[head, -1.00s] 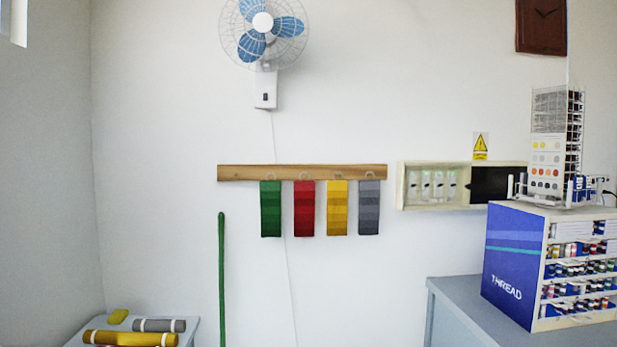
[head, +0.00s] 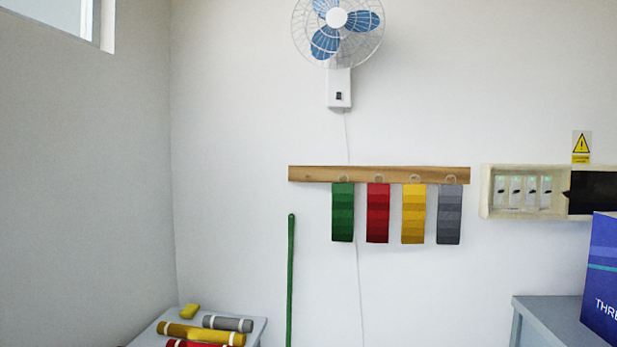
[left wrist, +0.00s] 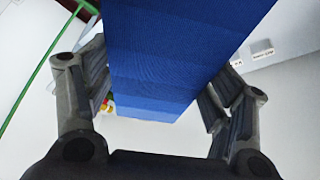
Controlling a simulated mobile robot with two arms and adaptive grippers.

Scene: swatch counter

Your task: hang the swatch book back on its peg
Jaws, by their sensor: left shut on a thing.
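A blue swatch book (left wrist: 180,50) in several shades fills the middle of the left wrist view. My left gripper (left wrist: 158,97) is shut on it, with a finger at each side. The book's upper end runs out of that view. In the head view a wooden peg rail (head: 320,174) is fixed to the wall. Green (head: 343,215), red (head: 377,217), yellow (head: 413,217) and grey (head: 449,218) swatch books hang from it by rings. Neither gripper shows in the head view.
A green pole (head: 290,280) stands below the rail's left end. A table (head: 258,328) with fabric rolls is at lower left. A counter (head: 560,318) with a blue thread display (head: 603,275) is at right. A wall fan (head: 337,30) hangs above the rail.

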